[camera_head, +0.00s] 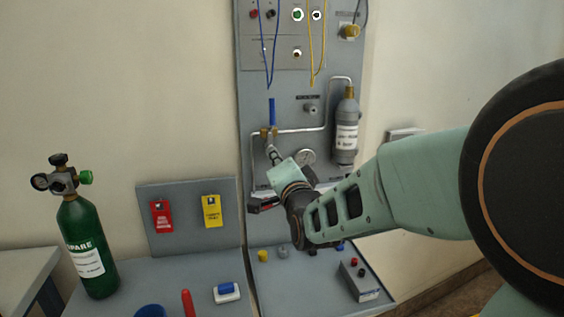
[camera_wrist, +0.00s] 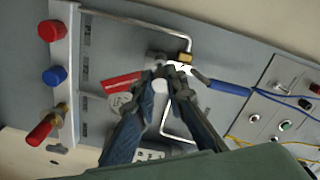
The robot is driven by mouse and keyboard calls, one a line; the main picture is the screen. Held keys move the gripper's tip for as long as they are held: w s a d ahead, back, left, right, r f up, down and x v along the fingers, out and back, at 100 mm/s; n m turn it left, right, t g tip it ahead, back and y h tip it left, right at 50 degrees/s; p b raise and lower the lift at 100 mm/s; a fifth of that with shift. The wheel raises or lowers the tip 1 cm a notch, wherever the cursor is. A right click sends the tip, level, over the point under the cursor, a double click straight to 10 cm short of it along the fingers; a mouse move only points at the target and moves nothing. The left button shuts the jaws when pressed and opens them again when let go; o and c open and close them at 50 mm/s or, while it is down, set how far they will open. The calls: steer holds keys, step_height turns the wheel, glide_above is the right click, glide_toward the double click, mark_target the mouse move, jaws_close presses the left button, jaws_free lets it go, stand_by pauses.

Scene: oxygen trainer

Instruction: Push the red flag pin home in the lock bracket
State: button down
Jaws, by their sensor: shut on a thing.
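The red flag pin (camera_wrist: 122,82) shows in the wrist view as a red tag with pale lettering, reaching left from my fingertips. My gripper (camera_wrist: 170,78) is shut on its head end at the panel, beside the brass valve (camera_wrist: 184,58) with the blue lever (camera_wrist: 230,88). A small grey metal part, likely the lock bracket (camera_wrist: 157,56), shows just beyond the fingertips. The fingers hide most of the bracket and the pin's shaft, so I cannot tell how deep the pin sits. In the head view my gripper (camera_head: 274,156) is just below the valve; the flag is hidden there.
A green cylinder (camera_head: 85,240) stands at left, near red and yellow tags (camera_head: 211,211).

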steer(key=shift+b+x, duration=0.3)
steer(key=shift+x, duration=1)
steer(key=c, duration=1.9)
jaws_free()
steer(key=shift+s, duration=0.1)
